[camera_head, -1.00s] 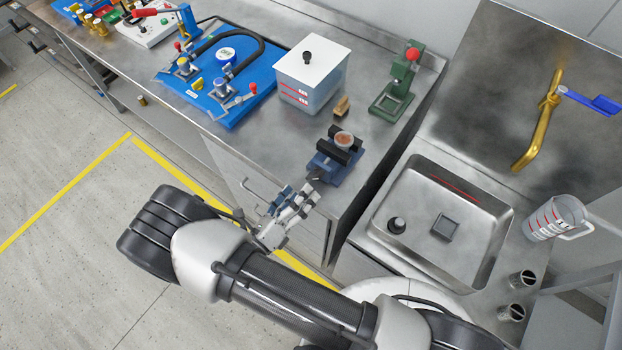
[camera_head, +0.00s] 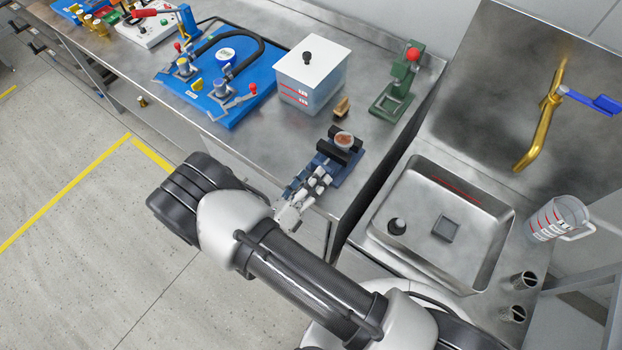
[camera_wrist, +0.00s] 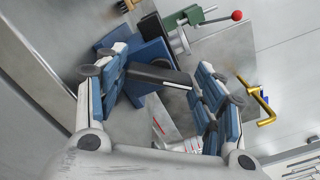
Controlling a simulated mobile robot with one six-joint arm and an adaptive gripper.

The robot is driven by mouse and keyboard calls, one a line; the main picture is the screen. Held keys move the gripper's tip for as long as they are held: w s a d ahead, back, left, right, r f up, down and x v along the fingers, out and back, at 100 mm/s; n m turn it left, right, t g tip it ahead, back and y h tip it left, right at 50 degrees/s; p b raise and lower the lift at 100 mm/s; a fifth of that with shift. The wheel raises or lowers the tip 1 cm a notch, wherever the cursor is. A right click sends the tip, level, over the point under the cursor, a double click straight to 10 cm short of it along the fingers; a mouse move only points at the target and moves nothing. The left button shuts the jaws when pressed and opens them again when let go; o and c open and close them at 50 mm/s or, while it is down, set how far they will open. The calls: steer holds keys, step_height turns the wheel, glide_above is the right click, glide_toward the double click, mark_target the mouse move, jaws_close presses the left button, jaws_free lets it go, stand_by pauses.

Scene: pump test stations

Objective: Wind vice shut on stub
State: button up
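The vice (camera_head: 347,172) is blue with black jaws and stands near the front right corner of the steel bench. The stub (camera_head: 344,139), a short round piece with a reddish-brown top, sits between the jaws; I cannot tell how tightly. My gripper (camera_head: 313,178) is at the front of the vice, just over the bench edge. In the wrist view my gripper (camera_wrist: 160,68) is open, its blue-padded fingers wide apart. The vice's blue body (camera_wrist: 150,55) and a black jaw (camera_wrist: 160,75) lie between and beyond them. The vice handle is not clearly visible, and contact cannot be told.
A small brown block (camera_head: 341,107), a lidded clear tank (camera_head: 312,75) and a green stand with a red knob (camera_head: 399,88) stand behind the vice. A blue pump board (camera_head: 225,95) is left. The sink (camera_head: 440,225) is right, past a gap.

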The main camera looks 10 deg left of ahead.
steer(key=c, duration=0.6)
steer(key=shift+m, duration=0.6)
steer(key=o, duration=1.1)
steer(key=shift+s, duration=0.1)
steer(key=v, duration=1.2)
